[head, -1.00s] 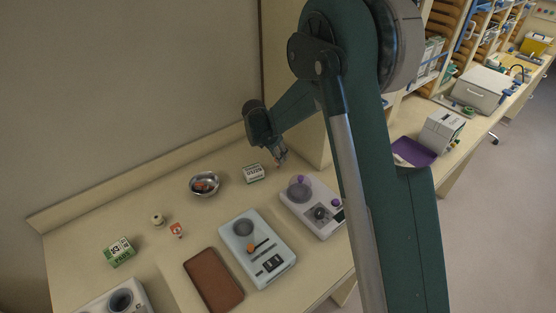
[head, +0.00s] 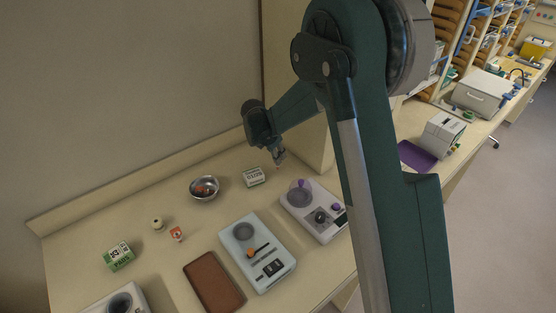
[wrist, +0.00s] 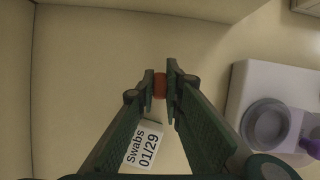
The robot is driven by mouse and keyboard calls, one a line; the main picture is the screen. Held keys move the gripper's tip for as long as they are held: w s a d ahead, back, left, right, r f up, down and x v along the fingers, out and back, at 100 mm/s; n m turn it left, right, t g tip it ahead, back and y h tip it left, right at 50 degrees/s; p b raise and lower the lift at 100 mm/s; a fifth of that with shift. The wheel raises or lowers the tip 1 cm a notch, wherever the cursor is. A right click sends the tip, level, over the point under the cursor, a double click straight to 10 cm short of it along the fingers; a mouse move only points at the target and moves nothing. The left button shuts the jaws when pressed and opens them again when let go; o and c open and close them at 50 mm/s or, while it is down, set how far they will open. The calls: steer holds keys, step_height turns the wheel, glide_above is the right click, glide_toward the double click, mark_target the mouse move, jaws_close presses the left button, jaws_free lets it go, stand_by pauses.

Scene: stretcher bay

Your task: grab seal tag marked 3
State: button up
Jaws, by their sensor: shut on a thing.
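My gripper (wrist: 160,86) is shut on a small orange-red piece (wrist: 160,87), held between the fingertips. No number can be read on it, so I cannot tell whether it is the seal tag marked 3. In the head view my gripper (head: 279,157) is above the back of the bench, near the swabs box. A metal bowl (head: 193,192) stands left of it with small reddish and dark things inside, too small to read. A small red and white item (head: 177,234) stands on the bench further left; its marking is not legible.
The swabs box (head: 254,177) lies below my gripper, and also shows in the wrist view (wrist: 144,146). A white device with purple parts (head: 314,211), a pale blue device (head: 257,252), a brown tray (head: 213,281) and a green box (head: 119,256) are also on the bench.

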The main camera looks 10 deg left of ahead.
step_height(320, 180, up, 5)
steer(key=s+a+b, duration=0.1)
steer(key=s+a, duration=1.2)
steer(key=s, duration=0.1)
steer(key=shift+a, duration=0.4)
